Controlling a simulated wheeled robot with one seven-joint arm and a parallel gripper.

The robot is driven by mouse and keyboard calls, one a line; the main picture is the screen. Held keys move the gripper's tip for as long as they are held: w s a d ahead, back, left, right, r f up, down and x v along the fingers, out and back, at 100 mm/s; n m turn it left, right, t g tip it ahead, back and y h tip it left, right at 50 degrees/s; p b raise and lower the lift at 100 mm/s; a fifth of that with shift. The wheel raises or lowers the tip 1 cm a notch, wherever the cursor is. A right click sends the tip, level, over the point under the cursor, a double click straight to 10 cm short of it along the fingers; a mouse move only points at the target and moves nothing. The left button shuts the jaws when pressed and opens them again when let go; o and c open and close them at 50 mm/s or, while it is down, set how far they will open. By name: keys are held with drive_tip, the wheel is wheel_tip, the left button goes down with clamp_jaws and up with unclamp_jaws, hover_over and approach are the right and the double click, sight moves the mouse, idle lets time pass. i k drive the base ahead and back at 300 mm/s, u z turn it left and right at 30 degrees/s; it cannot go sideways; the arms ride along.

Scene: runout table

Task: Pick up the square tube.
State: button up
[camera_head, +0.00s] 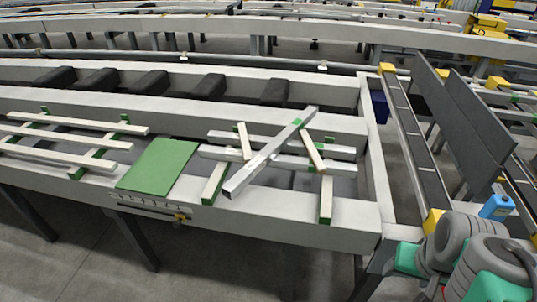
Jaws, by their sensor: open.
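A long silver-grey square tube (254,168) lies diagonally on the right half of the runout table (290,212). Its near end points to the lower left and its far end to the upper right, with a green mark near the far end. It crosses over two other long pale bars, an upper one (330,151) and a lower one (222,153). Two short pale sticks lie close to it, one at its left (244,141) and one at its right (313,154). My gripper is not in view.
Two green-tipped supports, left (213,186) and right (326,200), lie under the bars. A green plate (158,166) and several pale bars (72,141) lie at left. Black blocks (208,86) line the back channel. Grey panels (480,115) stand at right.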

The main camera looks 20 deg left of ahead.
sight(237, 183)
drive_tip(key=u, duration=1.15)
drive_tip(key=i, duration=0.85)
drive_tip(key=z, duration=0.25)
drive_tip(key=k, duration=1)
drive_tip(key=z, duration=1)
drive_tip(key=i, duration=0.9)
drive_tip(key=u, duration=2.95)
drive_tip(key=i, duration=0.15)
drive_tip(key=u, duration=0.2)
